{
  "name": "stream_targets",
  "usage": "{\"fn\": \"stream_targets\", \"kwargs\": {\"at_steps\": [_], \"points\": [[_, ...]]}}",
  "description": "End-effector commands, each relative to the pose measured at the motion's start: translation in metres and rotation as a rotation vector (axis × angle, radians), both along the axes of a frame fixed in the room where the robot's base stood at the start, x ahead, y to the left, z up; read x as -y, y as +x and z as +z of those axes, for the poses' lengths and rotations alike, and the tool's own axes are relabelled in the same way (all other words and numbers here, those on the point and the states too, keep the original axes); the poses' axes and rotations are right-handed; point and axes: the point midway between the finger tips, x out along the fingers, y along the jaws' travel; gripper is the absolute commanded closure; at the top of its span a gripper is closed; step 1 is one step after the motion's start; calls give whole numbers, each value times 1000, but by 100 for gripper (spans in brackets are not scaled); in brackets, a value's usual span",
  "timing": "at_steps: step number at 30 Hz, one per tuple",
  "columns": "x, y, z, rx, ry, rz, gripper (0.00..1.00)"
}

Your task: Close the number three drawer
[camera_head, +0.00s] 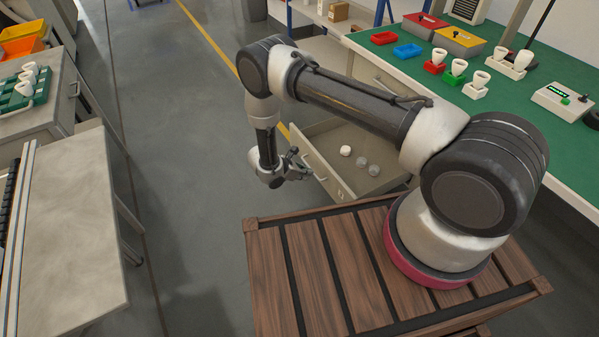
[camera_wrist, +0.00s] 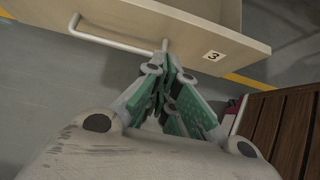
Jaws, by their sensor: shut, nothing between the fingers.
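The drawer (camera_head: 355,190) stands open below the green-topped bench in the head view, with a few small whitish and clear round objects (camera_head: 346,151) inside. In the wrist view its pale front (camera_wrist: 215,45) carries a label (camera_wrist: 213,56) reading 3 and a bar handle (camera_wrist: 105,38). My gripper (camera_head: 305,168) is shut and empty in front of the drawer front. In the wrist view my gripper (camera_wrist: 168,62) has its fingertips close to the right end of the handle; I cannot tell whether they touch.
The green bench top (camera_head: 400,75) holds trays, boxes, and several bulbs in coloured holders. A pale table (camera_head: 75,220) and a cabinet with a green tray (camera_head: 22,92) stand at the left. Grey floor (camera_head: 190,150) between them is clear.

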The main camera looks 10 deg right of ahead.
Motion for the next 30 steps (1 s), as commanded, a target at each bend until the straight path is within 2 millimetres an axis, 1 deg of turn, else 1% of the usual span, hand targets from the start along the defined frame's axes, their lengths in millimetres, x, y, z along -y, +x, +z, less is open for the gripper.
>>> {"fn": "stream_targets", "kwargs": {"at_steps": [1, 5, 9, 12, 16, 30], "points": [[9, 2, -9, -1, 0, -4, 100], [27, 8, -28, -1, 0, -2, 100], [47, 15, -27, 1, 0, -4, 100], [57, 18, -27, 1, 0, -2, 100], [63, 20, -27, 0, 0, -1, 100], [67, 22, -27, 1, 0, -1, 100]]}}
